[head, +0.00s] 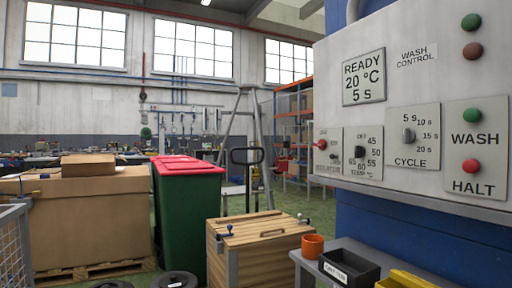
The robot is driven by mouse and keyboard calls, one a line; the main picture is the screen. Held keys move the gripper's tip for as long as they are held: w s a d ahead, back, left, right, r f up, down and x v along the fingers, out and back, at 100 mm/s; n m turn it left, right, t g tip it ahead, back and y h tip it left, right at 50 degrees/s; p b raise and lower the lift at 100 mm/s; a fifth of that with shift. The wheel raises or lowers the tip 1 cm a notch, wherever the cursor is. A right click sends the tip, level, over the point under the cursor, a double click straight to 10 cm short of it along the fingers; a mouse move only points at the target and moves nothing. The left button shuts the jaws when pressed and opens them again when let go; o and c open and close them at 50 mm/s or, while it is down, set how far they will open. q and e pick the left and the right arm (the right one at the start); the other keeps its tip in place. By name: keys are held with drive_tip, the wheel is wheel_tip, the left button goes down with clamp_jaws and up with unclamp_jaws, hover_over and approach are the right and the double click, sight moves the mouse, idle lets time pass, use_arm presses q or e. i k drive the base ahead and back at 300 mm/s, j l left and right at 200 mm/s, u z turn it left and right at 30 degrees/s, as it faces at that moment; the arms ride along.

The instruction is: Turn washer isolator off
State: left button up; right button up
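The washer control panel (335,106) fills the right of the head view, pale grey on a blue body. The isolator (321,144) is a small red knob on a light plate at the panel's lower left. Its lettering is too small to read fully, and I cannot tell its set position. The display (364,78) reads READY, 20 °C, 5 s. Right of the isolator are the black temperature knob (360,151) and the cycle knob (408,135). A green WASH button (472,115) sits above a red HALT button (470,166). Neither of my grippers is in view.
Below the panel, a grey bench (345,246) holds an orange cup (312,245), a black bin (349,268) and a yellow tray (408,280). A wooden crate (259,237), a green bin with red lid (187,215) and a cardboard box (85,225) stand left.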

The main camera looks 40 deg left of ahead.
sight(322, 145)
drive_tip(key=u, duration=0.95)
drive_tip(key=i+j, duration=0.5)
